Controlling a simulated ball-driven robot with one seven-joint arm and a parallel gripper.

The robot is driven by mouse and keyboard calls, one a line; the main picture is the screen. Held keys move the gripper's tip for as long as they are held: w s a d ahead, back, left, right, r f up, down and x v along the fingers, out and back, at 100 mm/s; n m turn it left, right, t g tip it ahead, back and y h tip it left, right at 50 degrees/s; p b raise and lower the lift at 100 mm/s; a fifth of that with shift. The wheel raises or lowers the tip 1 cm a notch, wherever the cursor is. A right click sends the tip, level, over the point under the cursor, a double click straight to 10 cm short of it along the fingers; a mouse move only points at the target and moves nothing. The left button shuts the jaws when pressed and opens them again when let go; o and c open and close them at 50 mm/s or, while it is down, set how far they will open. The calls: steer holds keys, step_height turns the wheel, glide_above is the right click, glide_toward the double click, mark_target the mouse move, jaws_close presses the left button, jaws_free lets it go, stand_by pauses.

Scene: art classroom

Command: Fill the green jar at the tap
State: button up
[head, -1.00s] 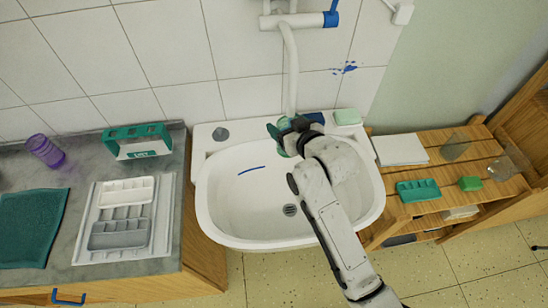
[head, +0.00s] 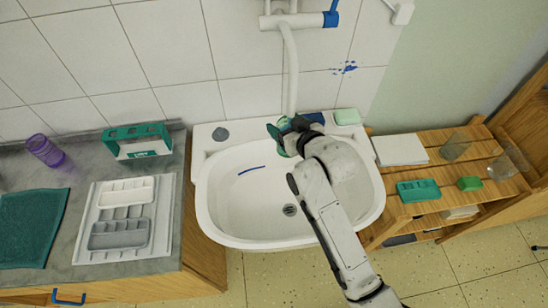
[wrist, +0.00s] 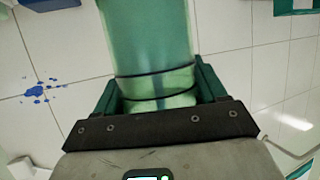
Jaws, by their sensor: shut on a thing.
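My gripper (head: 285,133) is over the back of the white sink (head: 240,205), below the tap's white spout (head: 291,70). The tap's blue handle (head: 331,19) is at the top. In the wrist view my gripper (wrist: 158,95) is shut on the translucent green jar (wrist: 148,40), with a green finger on each side and two dark bands around the jar. In the head view the gripper and wrist hide most of the jar. A paler bluish strip shows through the jar; I cannot tell whether it is water. The water level is not visible.
A grey counter (head: 165,262) at left holds a purple cup (head: 45,150), a green-white caddy (head: 138,141) and trays. A wooden slatted shelf (head: 415,165) at right holds clear glasses (head: 455,147) and a green tray (head: 418,190). Soap (head: 347,117) lies on the sink's back right corner.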

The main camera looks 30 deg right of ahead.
stand_by(0.4)
steer(key=s+a, duration=0.4)
steer(key=a, duration=0.2)
steer(key=shift+a, duration=0.2)
stand_by(0.9)
steer(key=s+a+b, duration=0.2)
steer(key=s+a, duration=0.1)
steer(key=a, duration=0.3)
steer(key=shift+s, duration=0.3)
stand_by(0.4)
